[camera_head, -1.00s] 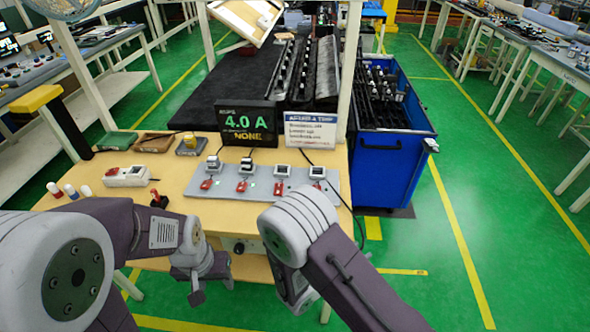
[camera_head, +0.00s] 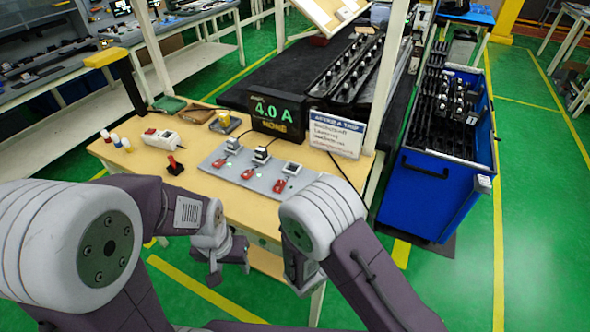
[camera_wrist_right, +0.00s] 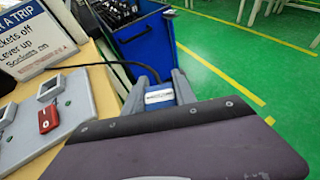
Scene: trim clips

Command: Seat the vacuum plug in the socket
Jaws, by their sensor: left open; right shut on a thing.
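The vacuum plug (camera_wrist_right: 159,96), with a white label too small to read, is held between the fingers of my right gripper (camera_wrist_right: 163,90); a black cable runs from it to the left. In the head view my right arm hides this gripper and the plug. A grey socket strip (camera_head: 217,171) lies on the table, with red switches in front of its sockets. Dark-topped plugs sit in its two left sockets. The third socket (camera_head: 292,168) looks empty; my arm hides the strip's right end. My left gripper (camera_head: 228,272) is open and empty before the table's front edge.
A display reading 4.0 A (camera_head: 277,117) and a printed sign (camera_head: 338,133) stand behind the strip. A red lever (camera_head: 174,164) and white switch box (camera_head: 161,139) are to its left. A blue bin (camera_head: 432,195) stands right of the table.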

